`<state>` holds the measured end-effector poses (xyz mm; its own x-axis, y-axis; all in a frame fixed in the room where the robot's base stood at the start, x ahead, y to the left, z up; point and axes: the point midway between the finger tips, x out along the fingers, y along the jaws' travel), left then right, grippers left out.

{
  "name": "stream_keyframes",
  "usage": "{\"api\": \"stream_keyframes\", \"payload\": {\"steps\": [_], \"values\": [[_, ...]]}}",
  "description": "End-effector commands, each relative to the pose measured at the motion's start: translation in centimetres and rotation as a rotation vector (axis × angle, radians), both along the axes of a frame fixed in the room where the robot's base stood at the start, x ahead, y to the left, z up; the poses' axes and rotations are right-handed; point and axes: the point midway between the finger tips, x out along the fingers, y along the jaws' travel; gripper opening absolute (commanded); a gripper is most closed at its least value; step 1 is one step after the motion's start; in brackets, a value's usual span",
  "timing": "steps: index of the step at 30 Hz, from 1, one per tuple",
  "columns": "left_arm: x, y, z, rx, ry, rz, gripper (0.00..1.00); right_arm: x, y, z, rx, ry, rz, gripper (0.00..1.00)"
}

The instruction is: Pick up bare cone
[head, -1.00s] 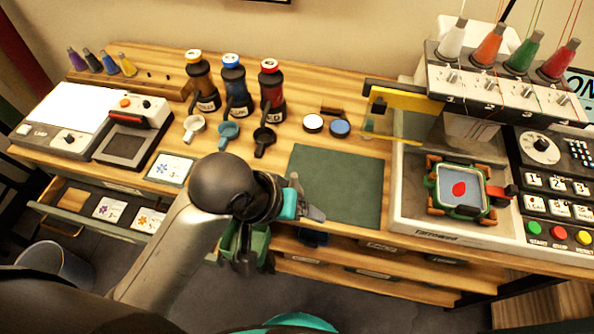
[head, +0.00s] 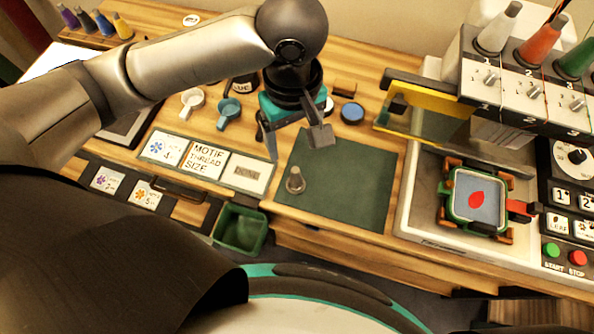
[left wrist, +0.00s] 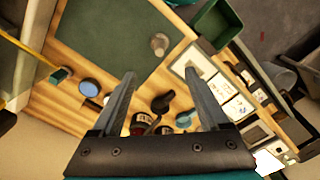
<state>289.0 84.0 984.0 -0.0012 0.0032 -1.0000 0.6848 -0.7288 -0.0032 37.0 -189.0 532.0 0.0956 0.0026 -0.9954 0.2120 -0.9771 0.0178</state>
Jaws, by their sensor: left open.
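The bare cone (head: 295,180), a small grey-brown spool cone without thread, stands on the left edge of the dark green mat (head: 345,185). In the left wrist view the cone (left wrist: 159,43) shows beyond the fingertips, near the mat's edge. My left gripper (head: 296,143) is open and empty, above the table just behind the cone in the head view. Its two fingers (left wrist: 166,85) are spread wide in the wrist view, with the cone apart from them. My right gripper is not in view.
An embroidery machine with a hooped red motif (head: 476,198) stands right of the mat. Cups (head: 229,110), a blue-topped pot (head: 352,113) and a yellow-edged panel (head: 425,105) lie behind. Several cards (head: 207,158) are at left, with a green bin (head: 240,228) below the table edge.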

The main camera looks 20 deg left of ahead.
Motion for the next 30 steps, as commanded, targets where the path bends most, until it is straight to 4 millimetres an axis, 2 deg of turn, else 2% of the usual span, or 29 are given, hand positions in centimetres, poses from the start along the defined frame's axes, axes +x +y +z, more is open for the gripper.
{"api": "stream_keyframes", "payload": {"steps": [3,9,12,19,27,30], "values": [[-0.1,0.1,-3.1,0.002,0.004,0.0,0.78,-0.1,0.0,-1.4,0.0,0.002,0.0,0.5],[-0.1,0.0,-7.0,0.0,0.001,-0.001,0.78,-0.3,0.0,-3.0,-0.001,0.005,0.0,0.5],[-0.1,0.0,-8.2,-0.001,0.001,-0.002,0.78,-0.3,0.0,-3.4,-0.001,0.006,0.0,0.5],[-0.1,-0.1,-9.6,-0.002,-0.001,-0.003,0.78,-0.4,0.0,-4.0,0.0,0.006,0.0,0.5],[-0.4,-0.3,-13.4,-0.001,-0.001,-0.002,0.78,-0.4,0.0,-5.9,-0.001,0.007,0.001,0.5],[-0.4,-0.3,-14.0,-0.002,-0.002,-0.002,0.78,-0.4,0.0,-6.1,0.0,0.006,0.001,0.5]]}}
